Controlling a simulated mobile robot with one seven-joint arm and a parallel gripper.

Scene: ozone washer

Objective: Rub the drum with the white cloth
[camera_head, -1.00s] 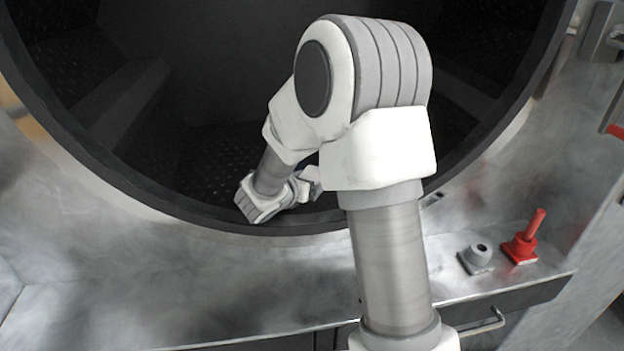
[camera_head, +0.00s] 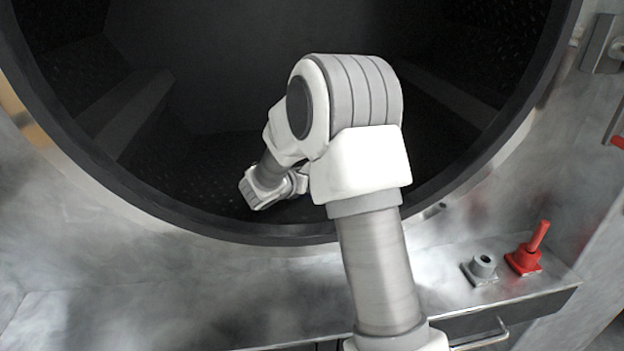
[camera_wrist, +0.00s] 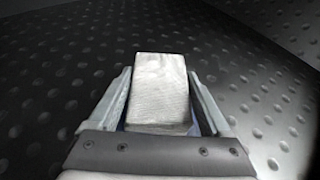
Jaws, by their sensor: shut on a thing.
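The drum (camera_head: 215,75) is a large dark round opening in the head view. Its inner wall shows raised dimples in the wrist view (camera_wrist: 55,90). My gripper (camera_wrist: 160,100) is inside the drum, and its two fingers are shut on the white cloth (camera_wrist: 160,85), a folded pale block between them. The cloth's far end points at the dimpled wall; I cannot tell whether it touches. In the head view my arm reaches over the drum's lower rim, and the fingers and cloth are hidden behind it.
The drum's dark rim (camera_head: 190,218) curves below and beside my arm. A metal ledge (camera_head: 440,290) runs below it, with a grey fitting (camera_head: 483,268) and a red-handled fitting (camera_head: 530,248) at the right. A latch (camera_head: 606,45) sits at the upper right.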

